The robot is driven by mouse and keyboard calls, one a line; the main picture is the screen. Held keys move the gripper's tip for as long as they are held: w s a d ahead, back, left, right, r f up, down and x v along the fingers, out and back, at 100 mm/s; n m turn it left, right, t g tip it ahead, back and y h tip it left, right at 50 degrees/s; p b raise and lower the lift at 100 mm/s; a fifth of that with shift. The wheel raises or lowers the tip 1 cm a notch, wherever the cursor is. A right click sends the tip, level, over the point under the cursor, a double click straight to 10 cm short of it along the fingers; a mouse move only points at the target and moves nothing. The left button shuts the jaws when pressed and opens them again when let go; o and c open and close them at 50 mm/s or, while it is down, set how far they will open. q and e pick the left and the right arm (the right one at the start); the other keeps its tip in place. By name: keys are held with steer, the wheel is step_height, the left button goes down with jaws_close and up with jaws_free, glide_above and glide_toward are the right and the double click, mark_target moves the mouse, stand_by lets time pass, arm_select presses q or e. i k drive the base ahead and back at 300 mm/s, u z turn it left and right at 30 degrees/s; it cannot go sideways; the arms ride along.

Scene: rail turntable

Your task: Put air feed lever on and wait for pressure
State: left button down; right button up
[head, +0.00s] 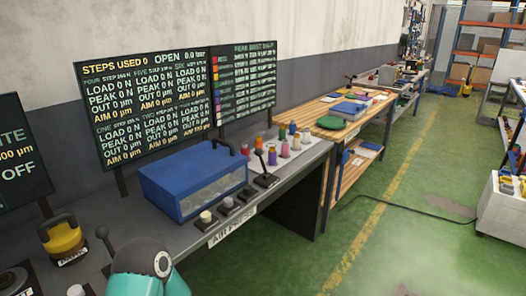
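A black lever (260,163) stands upright on a small dark base at the right end of the bench's front row. A second dark lever (104,240) with a round knob leans at the left of the bench. I cannot read a label that tells which is the air feed lever. A screen (140,104) reads "STEPS USED 0", "OPEN" and "0.0 bar", with loads at 0 N.
A blue box with a clear front (192,180) stands on the grey bench, with pale knobs (207,217) before it. The front label reads "AIR PRESS" (232,226). Several coloured pieces (284,149) stand to the right.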

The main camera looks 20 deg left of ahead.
mark_target(259, 152)
steer(key=u, duration=0.1)
steer(key=i, duration=0.95)
steer(key=z, duration=0.05)
